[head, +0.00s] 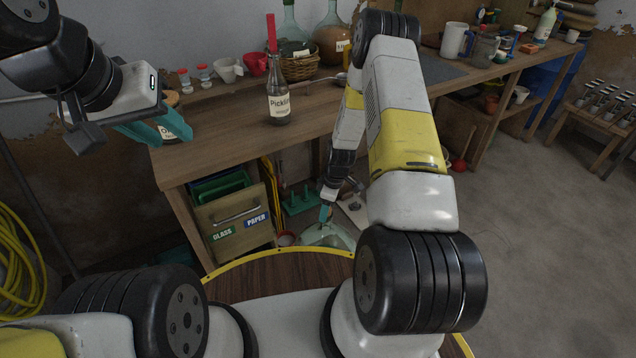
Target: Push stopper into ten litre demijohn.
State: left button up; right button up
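A pale green glass demijohn (336,238) stands low in front of the bench, partly hidden by my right arm and my front edge. My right gripper (325,213) points down just above it, with teal fingertips close together around its neck area. Whether it holds a stopper is too small to tell; I make out no stopper. My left gripper (155,130) is at the bench's left end, beside a jar with a tan lid (171,98) and a pale label. Its teal fingers overlap the jar in view, and I cannot tell whether they touch it.
A drawer unit (232,215) stands under the bench. Open floor (545,240) lies to the right.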

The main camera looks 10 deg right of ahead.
jog(key=shift+r, duration=0.1)
jog(key=r, duration=0.5)
jog(key=d+r, duration=0.1)
jog(key=r, duration=0.1)
jog(key=shift+s+r, duration=0.25)
jog(key=s+a+r+m+t, duration=0.1)
jog(key=s+r+m, duration=0.15)
jog(key=r, duration=1.15)
jog(key=s+r+m+t, duration=0.2)
jog(key=r+m, duration=0.1)
jog(key=r, duration=1.2)
jog(key=s+a+r+m+t, duration=0.1)
jog(key=s+r+m, duration=0.2)
jog(key=s+r, duration=0.3)
jog(key=s+a+r+m+t, duration=0.1)
jog(key=s+r+m, duration=0.2)
jog(key=s+r, duration=0.4)
jog(key=s, duration=0.6)
jog(key=shift+s+r+y, duration=0.15)
jog(key=shift+r+y, duration=0.1)
jog(key=shift+y, duration=0.05)
jog(key=shift+a, duration=0.1)
